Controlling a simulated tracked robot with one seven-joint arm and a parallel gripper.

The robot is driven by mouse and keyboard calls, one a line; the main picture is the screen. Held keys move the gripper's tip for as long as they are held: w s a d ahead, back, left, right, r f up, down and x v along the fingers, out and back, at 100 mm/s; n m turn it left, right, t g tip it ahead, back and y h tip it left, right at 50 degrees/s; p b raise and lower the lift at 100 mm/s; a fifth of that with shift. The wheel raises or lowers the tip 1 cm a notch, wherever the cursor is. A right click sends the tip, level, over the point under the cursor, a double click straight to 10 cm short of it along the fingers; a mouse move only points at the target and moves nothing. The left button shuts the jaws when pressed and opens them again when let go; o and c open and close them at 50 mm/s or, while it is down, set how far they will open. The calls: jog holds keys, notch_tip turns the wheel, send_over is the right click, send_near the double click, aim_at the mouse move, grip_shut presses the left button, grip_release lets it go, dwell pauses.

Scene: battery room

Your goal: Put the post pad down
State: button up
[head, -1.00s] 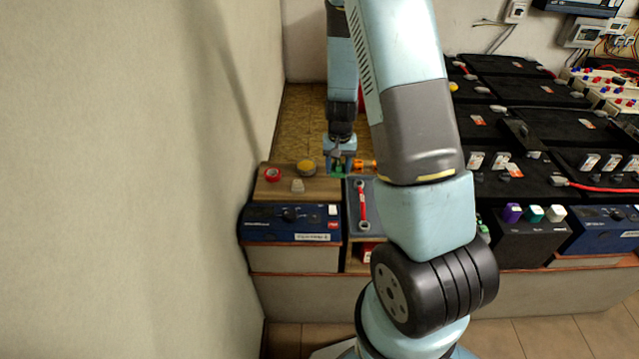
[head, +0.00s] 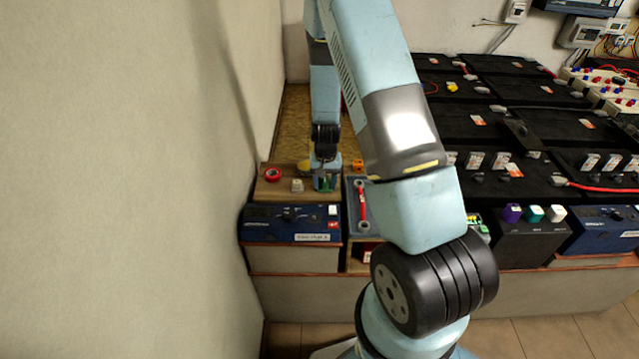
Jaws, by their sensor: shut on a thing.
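My gripper (head: 326,184) is small in the head view, pointing down over the right end of a wooden board (head: 268,190). It is shut on a small green piece (head: 324,186), which I take to be the post pad. Only a bit of the green shows between the fingers. I cannot tell whether it touches the board or hangs just above it.
A red tape roll (head: 272,175), a pale small block (head: 297,185) and a partly hidden yellow roll (head: 303,166) are on the board. A blue charger (head: 290,222) stands in front. A grey tray (head: 353,222) with a red wrench (head: 362,205) is at right. Black batteries (head: 470,125) fill the right.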

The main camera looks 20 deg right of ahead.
jog(key=o, duration=1.2)
jog(key=shift+r, duration=0.1)
